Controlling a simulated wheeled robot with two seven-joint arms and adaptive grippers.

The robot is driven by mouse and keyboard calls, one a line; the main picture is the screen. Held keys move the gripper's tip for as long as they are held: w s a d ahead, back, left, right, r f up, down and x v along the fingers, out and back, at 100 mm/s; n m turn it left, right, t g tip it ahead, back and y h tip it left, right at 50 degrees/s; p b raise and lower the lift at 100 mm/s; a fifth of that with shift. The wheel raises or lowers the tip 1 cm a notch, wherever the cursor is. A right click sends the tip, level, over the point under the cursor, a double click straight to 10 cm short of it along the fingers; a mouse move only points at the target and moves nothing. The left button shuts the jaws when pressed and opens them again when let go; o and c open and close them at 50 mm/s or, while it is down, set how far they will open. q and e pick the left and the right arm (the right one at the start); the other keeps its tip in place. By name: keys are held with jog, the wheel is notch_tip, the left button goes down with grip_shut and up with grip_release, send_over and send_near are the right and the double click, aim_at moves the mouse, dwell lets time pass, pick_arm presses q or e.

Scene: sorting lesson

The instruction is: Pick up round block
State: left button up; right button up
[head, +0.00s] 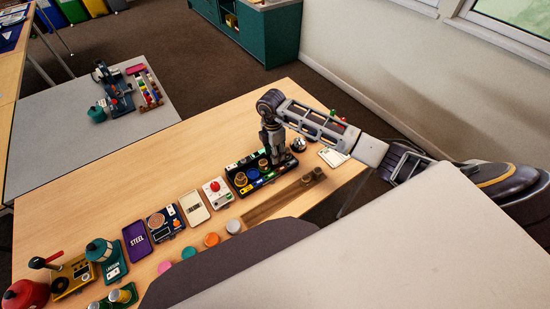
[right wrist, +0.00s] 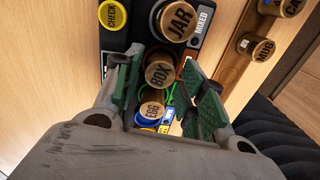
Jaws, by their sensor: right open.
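Several round brown-topped blocks with printed words show in the right wrist view: one marked BOX (right wrist: 160,72), one marked EGG (right wrist: 152,110) and one marked JAR (right wrist: 178,22). They stand on a dark tray (head: 291,161) near the far end of the table in the head view. My right gripper (right wrist: 160,78) is open, pointing down over this tray, with its fingers on either side of the BOX block. Whether the fingers touch it I cannot tell. In the head view the right gripper (head: 273,158) hides part of the tray. My left gripper is not in view.
Two more round blocks, one marked MUG (right wrist: 262,48), stand on a wooden strip (head: 275,202) beside the tray. A white box with a red knob (head: 215,191), label plates and flat coloured discs (head: 211,240) line the table (head: 110,190). A wall stands at the right.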

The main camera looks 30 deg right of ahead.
jog(key=shift+f, duration=0.45)
jog(key=c, duration=0.6)
notch_tip(320, 180, up, 10)
jog(key=shift+b, duration=0.3)
dwell(0.4)
dwell(0.5)
